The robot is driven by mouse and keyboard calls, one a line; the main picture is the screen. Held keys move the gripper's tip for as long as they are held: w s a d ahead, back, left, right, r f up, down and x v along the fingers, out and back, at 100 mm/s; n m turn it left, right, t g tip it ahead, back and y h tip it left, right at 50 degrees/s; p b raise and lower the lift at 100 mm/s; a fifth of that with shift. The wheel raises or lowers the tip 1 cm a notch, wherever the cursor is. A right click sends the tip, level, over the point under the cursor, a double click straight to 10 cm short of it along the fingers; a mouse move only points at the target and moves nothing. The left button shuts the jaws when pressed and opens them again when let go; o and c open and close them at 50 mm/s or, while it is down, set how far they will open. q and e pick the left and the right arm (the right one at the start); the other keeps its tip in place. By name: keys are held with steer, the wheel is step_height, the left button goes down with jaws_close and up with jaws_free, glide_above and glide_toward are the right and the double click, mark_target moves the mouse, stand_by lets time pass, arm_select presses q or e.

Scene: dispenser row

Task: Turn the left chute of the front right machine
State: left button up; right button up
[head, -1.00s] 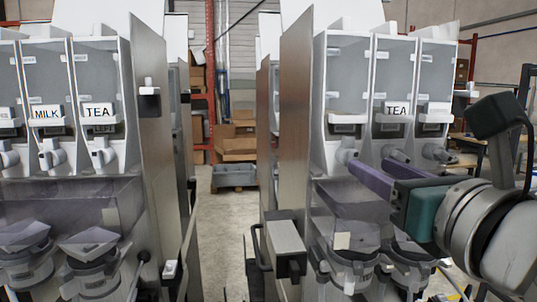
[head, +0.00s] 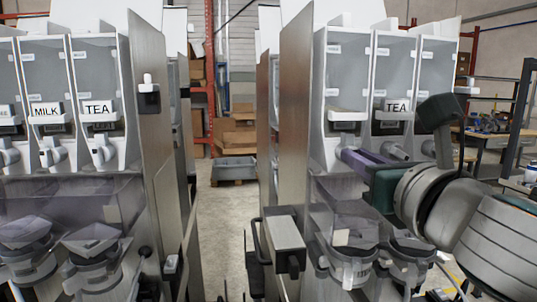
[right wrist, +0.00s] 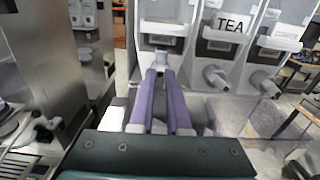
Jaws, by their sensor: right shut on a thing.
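The front right machine (head: 293,100) has three clear canisters side by side with grey chutes below them. Its left chute (right wrist: 159,58) shows between my purple fingertips in the right wrist view. My right gripper (head: 347,154) comes in from the right in the head view and is shut on this chute, whose body is largely hidden there. The two fingers (right wrist: 158,75) lie on either side of the chute in the wrist view. The middle chute (head: 396,151) is free, to the right of the fingers, under the TEA label (head: 397,105). My left gripper is not in view.
A second machine (head: 150,90) with MILK and TEA labels stands on the left. Below my gripper are a clear guard (head: 335,205) and a cup-like holder (head: 350,268). A clear aisle (head: 222,225) runs between the machines to a grey crate (head: 234,170).

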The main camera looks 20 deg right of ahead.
jaws_close()
steer(key=shift+m, duration=0.3)
steer(key=m, duration=0.7)
steer(key=m+p, duration=0.1)
steer(key=m, duration=1.5)
steer(key=shift+d+f+p, duration=0.2)
steer(key=shift+f+p, duration=0.1)
steer(key=shift+p, duration=0.1)
steer(key=shift+m, duration=0.3)
